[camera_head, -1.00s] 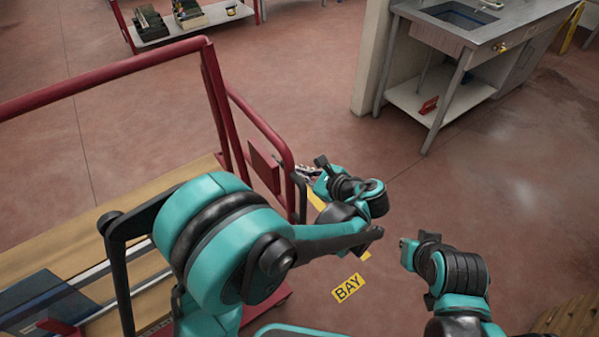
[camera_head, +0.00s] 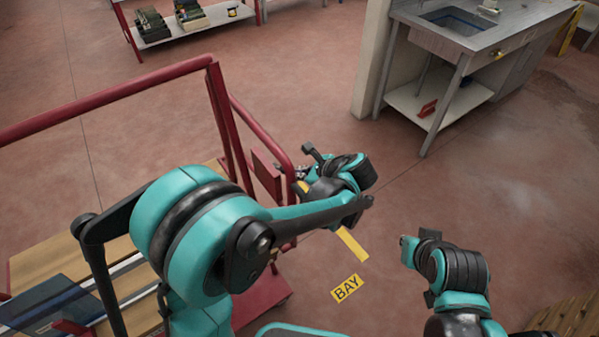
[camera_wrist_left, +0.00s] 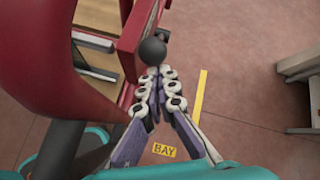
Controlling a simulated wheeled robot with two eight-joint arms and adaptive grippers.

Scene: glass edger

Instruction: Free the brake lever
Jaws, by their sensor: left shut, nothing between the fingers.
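In the left wrist view a dark round knob (camera_wrist_left: 152,50), which looks like the end of the brake lever, sits beside the red panel of the cart. My left gripper (camera_wrist_left: 160,72) is shut and empty, with its fingertips just below the knob in the picture. I cannot tell whether they touch it. In the head view the left gripper (camera_head: 301,184) is by the cart's red end frame (camera_head: 285,160), partly covered by my own wrist. The lever cannot be made out there. My right arm is at the lower right; its gripper fingers do not show.
The cart's wooden deck (camera_head: 60,247) carries glass panes (camera_head: 45,300). A yellow floor strip (camera_head: 352,244) and a BAY label (camera_head: 347,288) lie on open floor. A sink bench (camera_head: 455,45) stands at the upper right, a wooden pallet (camera_head: 572,320) at the lower right.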

